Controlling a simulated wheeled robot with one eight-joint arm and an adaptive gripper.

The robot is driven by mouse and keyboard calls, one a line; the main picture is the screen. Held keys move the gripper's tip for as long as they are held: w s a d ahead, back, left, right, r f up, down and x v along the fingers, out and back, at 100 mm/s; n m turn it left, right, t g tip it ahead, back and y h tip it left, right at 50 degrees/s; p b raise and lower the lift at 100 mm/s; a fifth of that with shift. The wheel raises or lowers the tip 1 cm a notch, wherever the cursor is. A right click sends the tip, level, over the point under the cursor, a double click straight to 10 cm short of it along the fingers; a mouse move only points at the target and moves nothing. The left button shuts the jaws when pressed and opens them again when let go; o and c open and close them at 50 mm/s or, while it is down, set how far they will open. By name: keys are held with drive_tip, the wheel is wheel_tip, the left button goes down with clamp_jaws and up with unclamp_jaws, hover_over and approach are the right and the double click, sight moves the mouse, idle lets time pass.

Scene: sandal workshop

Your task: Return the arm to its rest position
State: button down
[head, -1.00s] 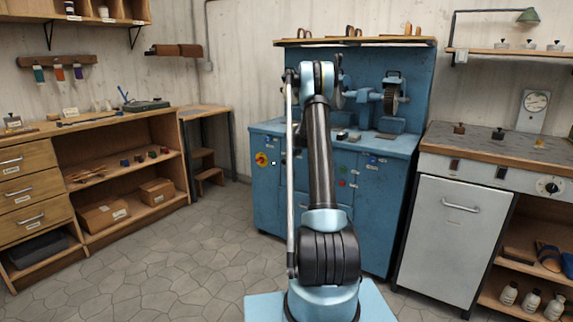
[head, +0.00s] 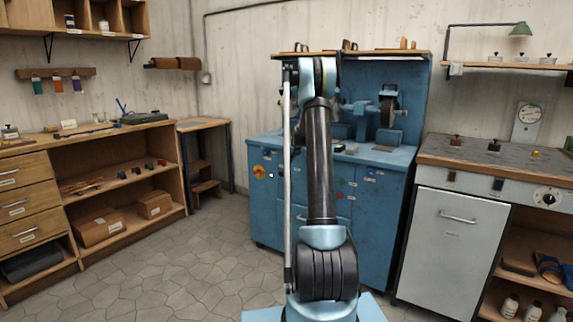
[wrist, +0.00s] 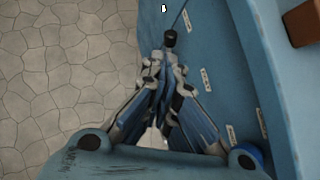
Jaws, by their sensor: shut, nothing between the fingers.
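My arm (head: 320,165) stands nearly upright in the middle of the head view, in front of the blue workbench (head: 265,215). Its upper joint is level with the bench's back panel. My gripper is hidden behind the arm in the head view. In the wrist view my gripper (wrist: 166,62) has its fingers drawn together, shut and empty. It shows over the blue bench (wrist: 215,50) and its edge with the floor. A small dark knob (wrist: 170,38) shows just past the fingertips; whether they touch it I cannot tell.
A wooden shelf unit (head: 85,148) stands at the left. A grey-white cabinet (head: 440,240) stands close on the right, with bottles (head: 533,312) on a low shelf. The stone floor (head: 175,260) at left is clear.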

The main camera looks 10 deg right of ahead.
drive_tip(key=s+a+r+n+g, duration=0.1)
drive_tip(key=s+a+r+n, duration=0.4)
drive_tip(key=s, duration=0.8)
drive_tip(key=s+r+n+g, duration=0.15)
drive_tip(key=s+n, duration=0.45)
drive_tip(key=s, duration=0.6)
drive_tip(key=s+a+r+n, duration=0.35)
drive_tip(key=s+n, duration=0.25)
drive_tip(key=s, duration=0.7)
drive_tip(key=s+f+n+g, duration=0.1)
drive_tip(key=s+f+n, duration=0.3)
drive_tip(key=s, duration=0.7)
drive_tip(key=s+f+n+g+h, duration=0.1)
drive_tip(key=s+f+n, duration=0.3)
drive_tip(key=s, duration=0.7)
drive_tip(key=s+f+n+g+h, duration=0.1)
drive_tip(key=s+f+n, duration=0.4)
drive_tip(key=s, duration=0.6)
drive_tip(key=shift+d+n, duration=0.15)
drive_tip(key=shift+n, duration=0.85)
